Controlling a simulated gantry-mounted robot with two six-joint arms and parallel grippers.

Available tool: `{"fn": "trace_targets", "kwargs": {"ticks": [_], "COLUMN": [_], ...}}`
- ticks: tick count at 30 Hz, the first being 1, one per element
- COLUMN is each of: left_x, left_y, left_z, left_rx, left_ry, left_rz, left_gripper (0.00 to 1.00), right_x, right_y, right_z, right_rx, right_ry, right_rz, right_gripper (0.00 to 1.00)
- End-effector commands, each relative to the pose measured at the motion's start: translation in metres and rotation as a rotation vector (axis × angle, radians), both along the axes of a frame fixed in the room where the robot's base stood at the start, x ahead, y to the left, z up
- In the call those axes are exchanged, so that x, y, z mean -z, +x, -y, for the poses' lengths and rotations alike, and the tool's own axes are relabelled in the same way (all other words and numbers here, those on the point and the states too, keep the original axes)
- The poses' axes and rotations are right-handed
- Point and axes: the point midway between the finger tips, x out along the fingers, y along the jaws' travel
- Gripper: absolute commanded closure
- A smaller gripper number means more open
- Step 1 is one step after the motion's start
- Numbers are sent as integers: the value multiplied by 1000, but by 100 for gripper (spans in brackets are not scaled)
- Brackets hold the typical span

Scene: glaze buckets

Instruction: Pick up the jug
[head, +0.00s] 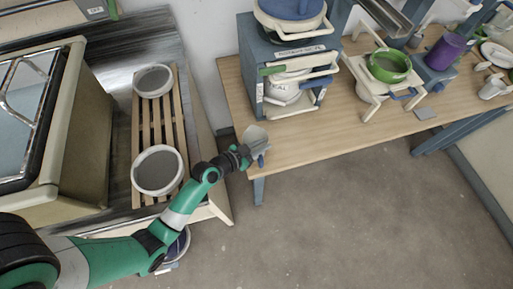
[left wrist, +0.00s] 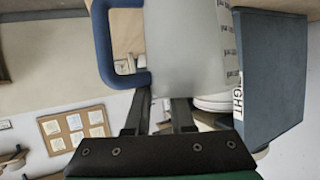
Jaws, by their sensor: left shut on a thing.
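The jug (head: 254,136) is a translucent grey vessel with a blue handle, at the left front corner of the wooden table in the head view. My left gripper (head: 243,153) is shut on it, coming in from the lower left. In the left wrist view the jug (left wrist: 188,48) fills the upper middle, with its blue handle (left wrist: 103,45) to the left and measuring marks on its right side. The left gripper's fingers (left wrist: 160,118) reach up to the jug's near end. Whether the jug touches the table is unclear. My right gripper is not in view.
A blue-grey stand (head: 249,75) with buckets is just behind the jug; it also shows in the left wrist view (left wrist: 272,75). The wooden table (head: 330,138) is clear along its front. Two white buckets (head: 158,170) sit on slats at left. A green-rimmed bucket (head: 390,65) stands right.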

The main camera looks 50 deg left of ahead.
Motion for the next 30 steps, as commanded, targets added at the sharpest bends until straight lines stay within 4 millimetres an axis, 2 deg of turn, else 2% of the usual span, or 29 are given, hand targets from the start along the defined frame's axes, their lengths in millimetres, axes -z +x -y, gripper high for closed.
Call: {"fn": "trace_targets", "kwargs": {"ticks": [14,17,21,23,28,30], "left_x": [-4,-14,-40,-53,-101,-107], "left_y": [0,0,0,-4,-17,-25], "left_z": [0,0,1,13,50,72], "left_rx": [0,0,1,6,9,15], "left_ry": [0,1,1,2,4,4], "left_rz": [0,2,3,0,4,-1], "left_gripper": [100,100,100,100,100,100], "right_x": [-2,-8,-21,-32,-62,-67], "right_y": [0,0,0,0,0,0], "right_z": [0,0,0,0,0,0], "right_rx": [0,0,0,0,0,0], "right_ry": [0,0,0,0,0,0], "right_rz": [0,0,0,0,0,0], "right_gripper": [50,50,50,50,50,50]}}
